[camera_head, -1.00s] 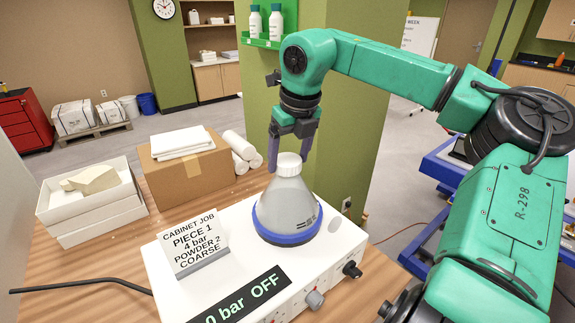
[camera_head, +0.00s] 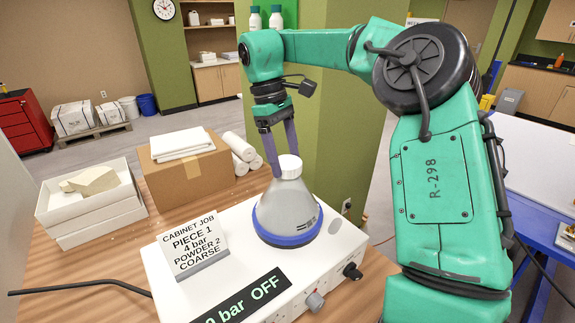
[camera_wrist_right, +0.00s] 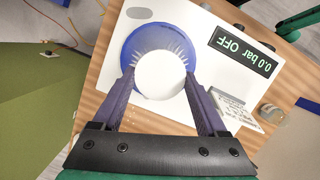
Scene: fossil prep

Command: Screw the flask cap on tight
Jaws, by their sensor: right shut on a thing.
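The flask (camera_head: 287,207) is a grey translucent cone with a blue base ring, upright on the white control box (camera_head: 225,262). Its white round cap (camera_head: 290,163) sits on the neck; whether the thread is tight cannot be seen. My right gripper (camera_head: 283,160) points down from above, shut on the cap with one finger on each side. The right wrist view looks down on the cap (camera_wrist_right: 160,75) between the two fingertips, with the blue ring (camera_wrist_right: 132,48) around it. My left gripper is in neither view.
A job card (camera_head: 192,244) stands on the box left of the flask, and the display (camera_head: 240,298) reads 0 bar OFF. A white tray (camera_head: 95,217) with a pale fossil block, a cardboard box (camera_head: 185,178) and white rolls (camera_head: 240,147) stand behind on the wooden bench.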

